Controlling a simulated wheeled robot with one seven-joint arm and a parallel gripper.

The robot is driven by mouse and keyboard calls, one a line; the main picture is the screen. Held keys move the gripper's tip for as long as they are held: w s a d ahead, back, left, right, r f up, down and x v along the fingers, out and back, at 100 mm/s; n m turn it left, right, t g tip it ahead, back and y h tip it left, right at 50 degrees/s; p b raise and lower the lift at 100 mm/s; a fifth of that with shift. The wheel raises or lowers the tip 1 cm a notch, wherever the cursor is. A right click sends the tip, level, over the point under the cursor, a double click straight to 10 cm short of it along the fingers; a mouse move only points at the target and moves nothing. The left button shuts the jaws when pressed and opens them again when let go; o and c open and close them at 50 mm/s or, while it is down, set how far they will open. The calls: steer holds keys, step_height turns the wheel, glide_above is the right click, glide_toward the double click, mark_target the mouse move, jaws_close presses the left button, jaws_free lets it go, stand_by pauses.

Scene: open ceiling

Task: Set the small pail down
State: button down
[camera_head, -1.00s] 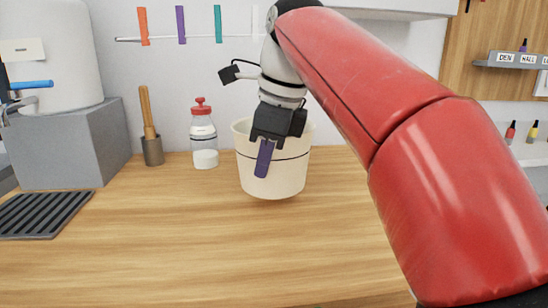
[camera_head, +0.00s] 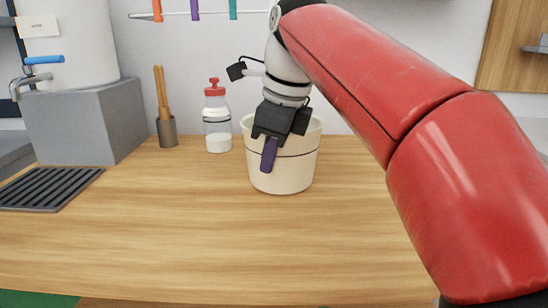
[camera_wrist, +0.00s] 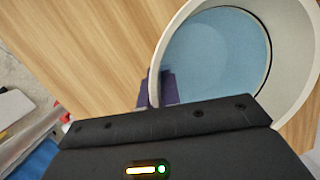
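The small pail (camera_head: 295,172) is cream with a thin dark line around it, upright over the wooden counter in the head view. In the wrist view the pail's pale rim (camera_wrist: 302,60) surrounds a round blue surface inside. My gripper (camera_head: 268,155) points down at the pail's near left wall, with one purple finger outside it. The wrist view shows the purple fingers (camera_wrist: 158,88) at the rim, one on each side of the wall, so the gripper is shut on it. Whether the pail's base touches the counter is hard to tell.
The wooden counter (camera_head: 190,225) is clear in front and to the left of the pail. A red-capped bottle (camera_head: 217,125) and a wooden-handled tool in a grey cup (camera_head: 167,132) stand behind left. A grey block (camera_head: 85,120) and dark grate (camera_head: 50,188) are farther left.

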steer(key=shift+f, duration=0.1)
steer(key=c, duration=1.6)
jaws_free()
steer(key=p+v, duration=0.2)
steer(key=v, duration=1)
steer(key=shift+s, duration=0.1)
